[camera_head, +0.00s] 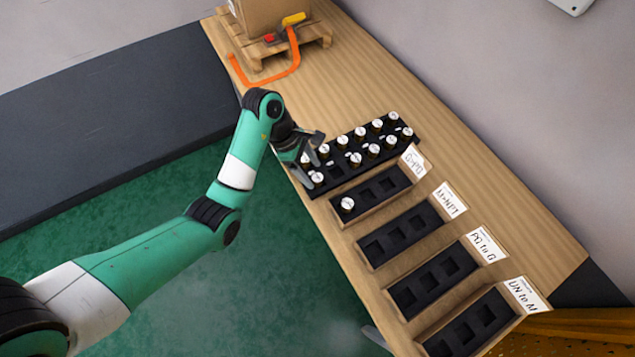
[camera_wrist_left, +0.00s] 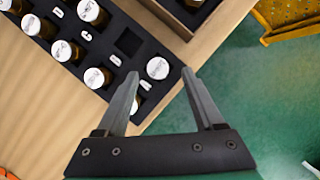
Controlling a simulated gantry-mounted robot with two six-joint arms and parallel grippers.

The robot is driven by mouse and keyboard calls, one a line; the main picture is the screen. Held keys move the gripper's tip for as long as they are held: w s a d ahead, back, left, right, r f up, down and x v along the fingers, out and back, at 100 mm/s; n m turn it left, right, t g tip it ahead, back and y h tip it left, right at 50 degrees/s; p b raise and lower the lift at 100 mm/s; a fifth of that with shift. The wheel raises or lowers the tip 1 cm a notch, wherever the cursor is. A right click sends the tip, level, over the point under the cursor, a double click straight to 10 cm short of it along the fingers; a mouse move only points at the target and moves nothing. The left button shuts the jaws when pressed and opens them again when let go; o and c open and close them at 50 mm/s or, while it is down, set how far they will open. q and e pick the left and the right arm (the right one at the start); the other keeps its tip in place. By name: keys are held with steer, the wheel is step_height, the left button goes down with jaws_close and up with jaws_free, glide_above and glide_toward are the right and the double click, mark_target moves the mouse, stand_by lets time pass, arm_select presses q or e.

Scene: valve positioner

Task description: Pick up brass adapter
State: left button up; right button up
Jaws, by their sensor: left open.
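Several brass adapters with white marked tops stand in a black rack (camera_head: 349,171); which one is meant I cannot tell. My left gripper (camera_head: 314,160) is open at the rack's near left corner. In the left wrist view, my open left gripper (camera_wrist_left: 160,74) has the white top of a corner adapter (camera_wrist_left: 157,68) between its fingertips. Contact with it cannot be made out. Other adapters (camera_wrist_left: 97,77) stand close by, and one beside the left finger is partly hidden. My right gripper is not in view.
Four labelled wooden trays with black inserts line the table, including the "M-NPT" tray (camera_head: 401,235). The first tray (camera_head: 374,190) holds one adapter (camera_head: 347,204); the others look empty. A box on a wooden pallet (camera_head: 290,47) with an orange strap stands at the back. The table's right side is clear.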

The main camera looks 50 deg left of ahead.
mark_target(316, 177)
arm_select(q)
steer(key=b+x, duration=0.2)
steer(key=x, duration=0.1)
steer(key=shift+a+f, duration=0.15)
steer(key=shift+f, duration=0.1)
steer(key=shift+w, duration=0.1)
steer(key=shift+r, duration=0.1)
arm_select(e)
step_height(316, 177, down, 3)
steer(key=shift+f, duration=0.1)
arm_select(q)
jaws_close()
